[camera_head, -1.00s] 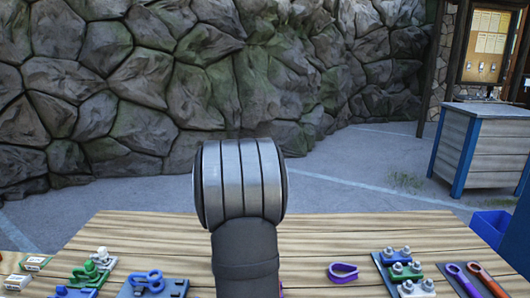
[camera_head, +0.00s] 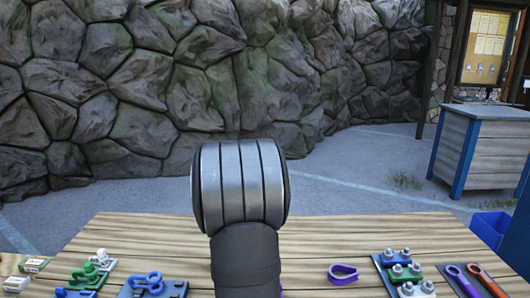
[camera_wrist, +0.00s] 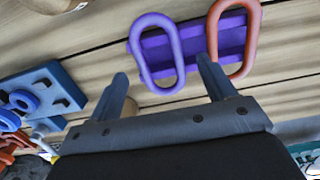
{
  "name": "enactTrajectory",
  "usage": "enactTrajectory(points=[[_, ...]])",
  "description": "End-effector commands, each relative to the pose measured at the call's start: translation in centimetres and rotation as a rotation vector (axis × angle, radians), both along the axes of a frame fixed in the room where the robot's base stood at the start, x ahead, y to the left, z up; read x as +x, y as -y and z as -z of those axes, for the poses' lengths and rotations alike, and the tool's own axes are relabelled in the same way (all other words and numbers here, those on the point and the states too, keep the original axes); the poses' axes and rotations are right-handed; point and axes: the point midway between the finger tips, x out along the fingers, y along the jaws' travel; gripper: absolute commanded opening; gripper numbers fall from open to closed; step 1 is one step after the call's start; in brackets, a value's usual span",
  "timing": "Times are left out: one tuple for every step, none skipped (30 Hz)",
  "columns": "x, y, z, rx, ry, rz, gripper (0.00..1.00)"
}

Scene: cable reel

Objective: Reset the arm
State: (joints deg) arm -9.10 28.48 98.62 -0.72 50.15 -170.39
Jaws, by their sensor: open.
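My gripper (camera_wrist: 162,66) shows in the wrist view with its two dark fingers apart and nothing held between them. A purple oval link (camera_wrist: 175,42) lies beyond the fingers, around the gap between their tips in the picture. An orange oval link (camera_wrist: 250,40) is to its right, beyond the right fingertip. Both lie at a purple base plate (camera_wrist: 198,42). I cannot tell how far the fingertips are from them. In the head view my grey arm stands upright in the middle, and the gripper is not visible there.
A wooden table (camera_head: 330,230) carries several small parts. A blue block (camera_head: 150,287) and green part (camera_head: 84,278) lie left. A purple loop (camera_head: 343,273), bolted plates (camera_head: 402,270) and two handled tools (camera_head: 470,280) lie right. A rock wall (camera_head: 220,70) stands behind.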

Motion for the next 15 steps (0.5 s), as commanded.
enactTrajectory(points=[[-0.1,0.0,1.0,-0.001,-0.005,0.000,0.76],[-0.1,0.0,1.6,-0.001,-0.005,0.000,0.76],[0.0,0.0,0.8,0.000,0.004,0.000,0.76],[0.0,0.0,0.0,0.001,0.006,0.000,0.76],[0.0,0.0,-0.6,0.001,0.006,0.000,0.76],[-0.1,0.0,-1.5,0.001,0.005,0.000,0.76],[-0.1,0.0,-2.0,0.001,0.005,0.000,0.76],[-0.1,0.0,-2.7,0.001,0.005,0.000,0.76],[-0.2,0.0,-3.5,0.001,0.005,0.000,0.76],[-0.2,0.0,-4.1,0.001,0.004,0.000,0.76],[-0.2,0.0,-4.7,0.001,0.005,0.000,0.76],[-0.3,0.0,-5.5,0.001,0.004,0.000,0.76],[-0.3,0.0,-6.1,0.001,0.004,0.000,0.76],[-0.3,0.0,-6.7,0.001,0.004,-0.001,0.76],[-0.4,0.0,-7.5,0.001,0.005,-0.001,0.76]])
